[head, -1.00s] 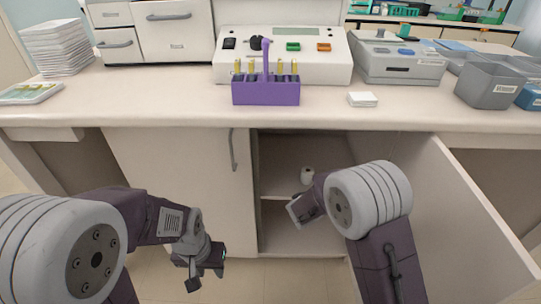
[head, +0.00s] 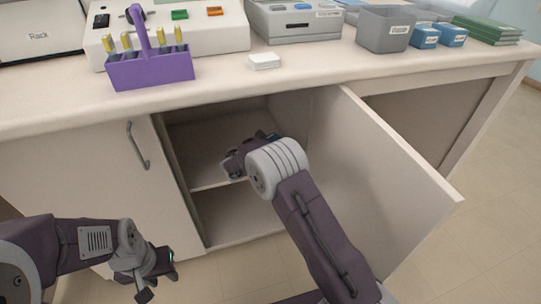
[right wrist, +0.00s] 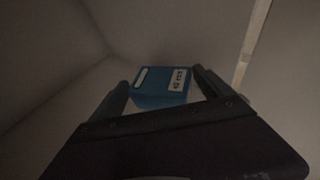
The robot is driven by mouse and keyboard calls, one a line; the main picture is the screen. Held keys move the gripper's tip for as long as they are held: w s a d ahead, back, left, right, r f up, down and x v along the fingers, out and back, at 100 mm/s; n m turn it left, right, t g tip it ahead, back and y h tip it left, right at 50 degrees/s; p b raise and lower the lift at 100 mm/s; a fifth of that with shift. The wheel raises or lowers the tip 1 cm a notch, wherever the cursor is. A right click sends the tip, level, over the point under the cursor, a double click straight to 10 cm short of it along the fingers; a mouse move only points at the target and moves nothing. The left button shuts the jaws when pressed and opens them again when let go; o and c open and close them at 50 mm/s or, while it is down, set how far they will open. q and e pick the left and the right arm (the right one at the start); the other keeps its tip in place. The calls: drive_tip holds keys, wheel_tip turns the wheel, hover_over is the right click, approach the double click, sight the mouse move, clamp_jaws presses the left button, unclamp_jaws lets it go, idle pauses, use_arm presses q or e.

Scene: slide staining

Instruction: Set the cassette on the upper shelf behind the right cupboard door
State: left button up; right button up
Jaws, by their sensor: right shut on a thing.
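The blue cassette (right wrist: 162,88) with white labels sits between the fingers of my right gripper (right wrist: 165,88), which is shut on it. The right cupboard door (head: 385,175) stands open. My right arm reaches into the cupboard above the middle shelf board (head: 207,184). I cannot tell whether the cassette touches the shelf. My left gripper (head: 158,279) is empty, fingers apart, in front of the closed left door (head: 85,180).
On the countertop (head: 215,88) stand a purple rack (head: 150,72), a small white block (head: 264,61), a grey bin (head: 386,30) and blue boxes (head: 425,37). The open door bounds the right side of my right arm. The lower compartment (head: 235,213) looks empty.

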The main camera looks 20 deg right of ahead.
drive_tip(key=shift+w+f, duration=0.2)
drive_tip(key=shift+w, duration=0.3)
wheel_tip(320, 180, down, 4)
drive_tip(key=b, duration=0.3)
drive_tip(key=shift+f, duration=0.2)
drive_tip(key=shift+r, duration=0.25)
drive_tip(key=shift+f, duration=0.1)
drive_tip(key=o, duration=1.3)
